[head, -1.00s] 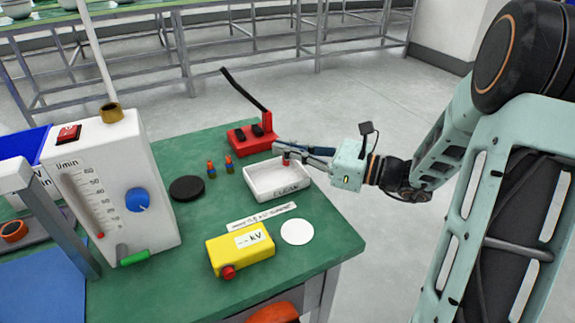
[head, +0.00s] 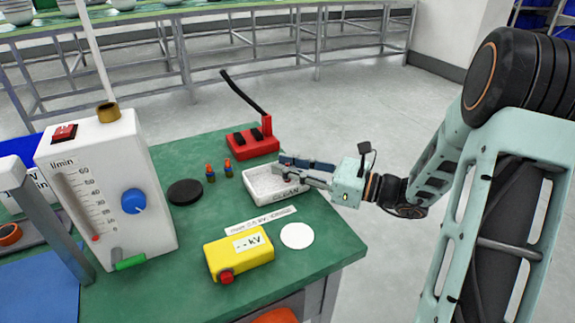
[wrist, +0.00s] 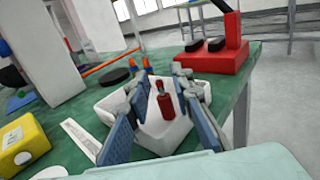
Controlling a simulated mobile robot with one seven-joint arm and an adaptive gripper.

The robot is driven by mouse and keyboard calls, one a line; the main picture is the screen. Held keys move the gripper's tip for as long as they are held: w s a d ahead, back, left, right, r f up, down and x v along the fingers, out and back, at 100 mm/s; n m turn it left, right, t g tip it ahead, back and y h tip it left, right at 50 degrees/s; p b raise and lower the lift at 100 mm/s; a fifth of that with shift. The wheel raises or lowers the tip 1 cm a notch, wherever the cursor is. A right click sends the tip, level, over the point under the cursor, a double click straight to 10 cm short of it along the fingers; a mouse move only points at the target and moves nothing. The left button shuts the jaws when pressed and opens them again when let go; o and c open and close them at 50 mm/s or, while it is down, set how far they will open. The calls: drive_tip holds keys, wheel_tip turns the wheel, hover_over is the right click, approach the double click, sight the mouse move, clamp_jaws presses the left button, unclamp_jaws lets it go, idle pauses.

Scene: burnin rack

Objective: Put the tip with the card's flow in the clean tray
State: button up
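The white tray marked CLEAN (head: 262,198) sits on the green bench near its right edge. My gripper (head: 284,170) is at the tray, low over its right side. In the wrist view my gripper (wrist: 160,95) is open, its two fingers either side of a red tip (wrist: 167,104), with gaps on both sides. Two small orange-topped tips, the left one (head: 210,172) and the right one (head: 228,168), stand left of the tray. The card (head: 261,221) lies in front; its print is hard to read.
A red stand with black pads (head: 251,142) is behind the tray. A flow meter (head: 105,195) stands at left, beside a black disc (head: 185,191). A yellow kV box (head: 238,255) and white disc (head: 297,235) lie in front.

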drive_tip(key=shift+r, duration=0.1)
drive_tip(key=shift+d+r, duration=0.1)
drive_tip(key=shift+r, duration=0.1)
drive_tip(key=p+v, duration=0.2)
drive_tip(key=v, duration=0.9)
drive_tip(key=shift+s+d, duration=0.2)
drive_tip(key=shift+d, duration=0.15)
drive_tip(key=shift+f, duration=0.1)
